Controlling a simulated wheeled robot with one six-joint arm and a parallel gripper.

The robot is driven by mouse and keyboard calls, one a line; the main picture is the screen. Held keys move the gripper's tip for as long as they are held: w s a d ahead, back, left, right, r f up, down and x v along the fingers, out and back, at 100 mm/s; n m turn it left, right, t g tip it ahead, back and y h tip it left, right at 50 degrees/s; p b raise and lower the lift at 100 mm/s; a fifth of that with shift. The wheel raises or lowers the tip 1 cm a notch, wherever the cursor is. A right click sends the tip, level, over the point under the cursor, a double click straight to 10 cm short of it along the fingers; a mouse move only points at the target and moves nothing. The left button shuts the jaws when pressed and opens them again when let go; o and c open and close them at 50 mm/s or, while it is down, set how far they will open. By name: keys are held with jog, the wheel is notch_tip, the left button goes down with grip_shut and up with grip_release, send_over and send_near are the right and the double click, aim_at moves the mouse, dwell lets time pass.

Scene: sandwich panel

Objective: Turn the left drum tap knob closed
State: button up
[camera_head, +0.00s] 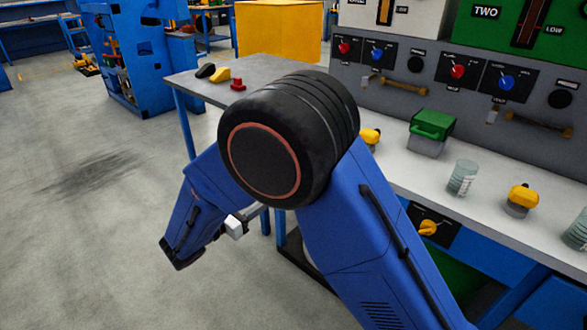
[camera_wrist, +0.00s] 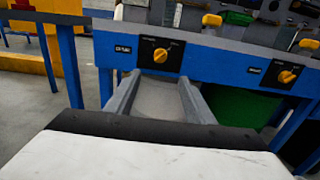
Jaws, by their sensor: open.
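The left tap knob (camera_wrist: 160,55) is a small yellow-orange knob on a black square plate on the blue front rail, in the wrist view. Its marks are too small to read. My gripper (camera_wrist: 160,82) is open and empty in the wrist view, its two grey fingers reaching forward. The fingertips are just below and in front of the left knob's plate, apart from the knob as far as I can tell. A similar right knob (camera_wrist: 287,76) is further right. In the head view my arm hides much of the rail; one yellow knob (camera_head: 428,228) shows.
A green drum (camera_wrist: 240,106) stands under the bench, right of my fingers. The grey bench top (camera_head: 400,178) carries a green-lidded box (camera_head: 430,130), clear ribbed jars and yellow-topped items. A control panel with red and blue knobs stands behind. Open floor (camera_head: 90,220) lies left.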

jog(key=x, duration=1.7)
jog(key=shift+w+d+r, duration=0.1)
jog(key=c, duration=1.1)
